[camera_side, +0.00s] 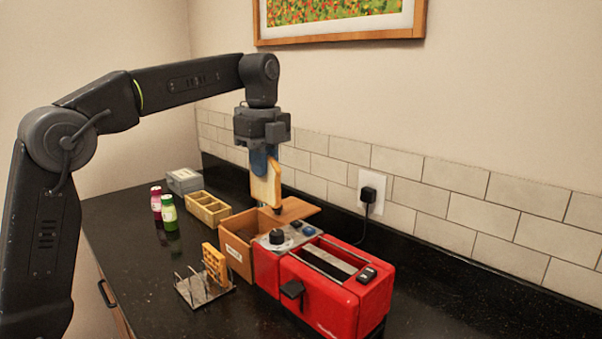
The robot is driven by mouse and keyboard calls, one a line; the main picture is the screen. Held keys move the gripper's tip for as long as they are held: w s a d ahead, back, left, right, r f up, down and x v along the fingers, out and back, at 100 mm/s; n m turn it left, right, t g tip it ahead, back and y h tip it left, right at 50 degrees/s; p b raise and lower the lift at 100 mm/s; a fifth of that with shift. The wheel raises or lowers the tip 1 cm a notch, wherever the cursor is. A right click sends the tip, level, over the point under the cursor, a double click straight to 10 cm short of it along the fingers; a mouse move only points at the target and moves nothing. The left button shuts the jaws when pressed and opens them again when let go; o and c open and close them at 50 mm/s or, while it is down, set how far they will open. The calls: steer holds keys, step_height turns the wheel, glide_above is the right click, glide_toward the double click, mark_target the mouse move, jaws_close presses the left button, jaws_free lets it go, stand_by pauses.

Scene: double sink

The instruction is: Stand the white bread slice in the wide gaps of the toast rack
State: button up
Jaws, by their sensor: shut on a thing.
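My gripper (262,158) points down and is shut on the white bread slice (266,188), a pale slice with a brown crust. The slice hangs upright below the fingers, in line with the open wooden box and its flap. Whether its lower edge touches anything is hard to tell. The toast rack (192,291), a thin metal frame with upright wires on a flat base, stands on the dark counter, lower and to the left of my gripper. A golden waffle (215,264) stands at the rack's right end. The gaps at the left look empty.
A red toaster (337,290) stands right of the wooden box (235,254). A wooden compartment tray (208,207), two small bottles (170,214) and a grey box (184,181) are behind the rack. A black plug (368,195) sits in the wall socket. Counter left of the rack is clear.

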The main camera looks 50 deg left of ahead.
steer(key=s+a, duration=1.3)
steer(key=a, duration=0.2)
steer(key=shift+w+d+f, duration=0.1)
steer(key=shift+f, duration=5.95)
steer(key=shift+w+d+f, duration=0.1)
steer(key=shift+f, duration=5.95)
steer(key=o, duration=1.1)
